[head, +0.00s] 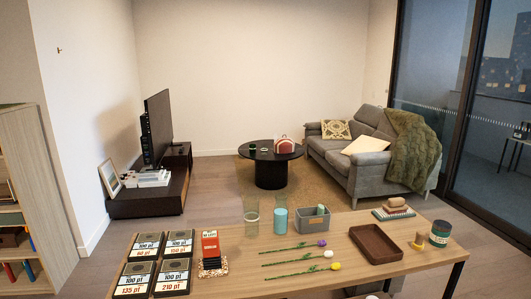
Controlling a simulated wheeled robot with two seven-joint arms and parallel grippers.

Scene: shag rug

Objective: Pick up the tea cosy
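A small dome-shaped red-brown and white thing (284,146), which looks like the tea cosy, sits on the right part of the round black coffee table (258,153). It is far off and small, so its details are unclear. Neither of my grippers is in the head view.
A wooden table (224,258) spans the foreground, with price cards, a grey bin (313,221), flowers and a brown tray (376,244). Beyond it, a grey sofa (345,157) stands right of the coffee table and a low TV bench (152,199) left. Open floor lies between bench and rug (254,183).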

